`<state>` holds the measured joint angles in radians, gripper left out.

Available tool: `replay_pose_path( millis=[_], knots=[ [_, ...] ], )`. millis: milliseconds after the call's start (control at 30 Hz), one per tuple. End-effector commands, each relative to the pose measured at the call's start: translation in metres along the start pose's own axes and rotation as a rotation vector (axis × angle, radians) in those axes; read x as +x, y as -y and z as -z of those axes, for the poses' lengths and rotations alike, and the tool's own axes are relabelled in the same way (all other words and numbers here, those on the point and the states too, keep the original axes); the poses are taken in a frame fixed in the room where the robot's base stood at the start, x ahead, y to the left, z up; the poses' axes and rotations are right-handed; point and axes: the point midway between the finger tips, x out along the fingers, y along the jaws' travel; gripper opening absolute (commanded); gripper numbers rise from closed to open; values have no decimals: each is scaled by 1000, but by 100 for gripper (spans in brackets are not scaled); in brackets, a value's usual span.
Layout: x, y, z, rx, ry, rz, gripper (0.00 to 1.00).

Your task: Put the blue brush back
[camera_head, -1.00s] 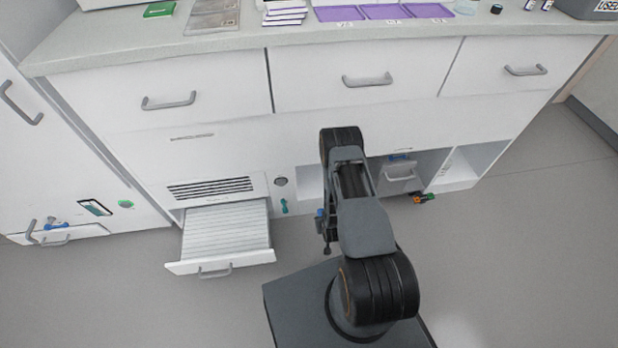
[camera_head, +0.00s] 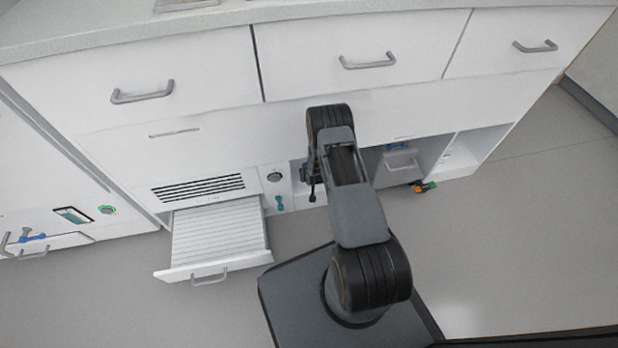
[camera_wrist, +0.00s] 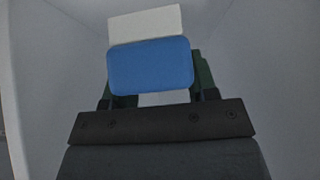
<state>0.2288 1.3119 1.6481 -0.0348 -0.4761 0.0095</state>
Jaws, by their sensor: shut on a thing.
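The blue brush (camera_wrist: 150,66), a blue block with a whitish part beyond it, is in the middle of the wrist view. My gripper (camera_wrist: 153,78) has its green-grey fingers on both sides of it and is shut on it. Pale walls stand to the left and right of the brush. In the head view my arm reaches to the open compartment (camera_head: 297,172) under the counter, right of the slatted drawer. My fingers and the brush are hidden there behind my arm.
The slatted drawer (camera_head: 215,243) stands pulled out to the left. A teal knob (camera_head: 279,202) is on the panel next to the compartment. To the right are a grey bin (camera_head: 401,161) with something blue at its top, and an orange and green thing (camera_head: 425,187) on the floor.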

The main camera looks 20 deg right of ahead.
Motion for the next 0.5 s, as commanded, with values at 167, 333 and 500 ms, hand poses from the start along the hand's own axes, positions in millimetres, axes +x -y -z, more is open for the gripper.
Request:
replay_pose_path(
  millis=[167,333,500],
  knots=[
    [9,0,12,-1,-1,0,24],
    [15,0,9,-1,1,0,24],
    [32,0,-5,-1,1,0,24]
  ],
)
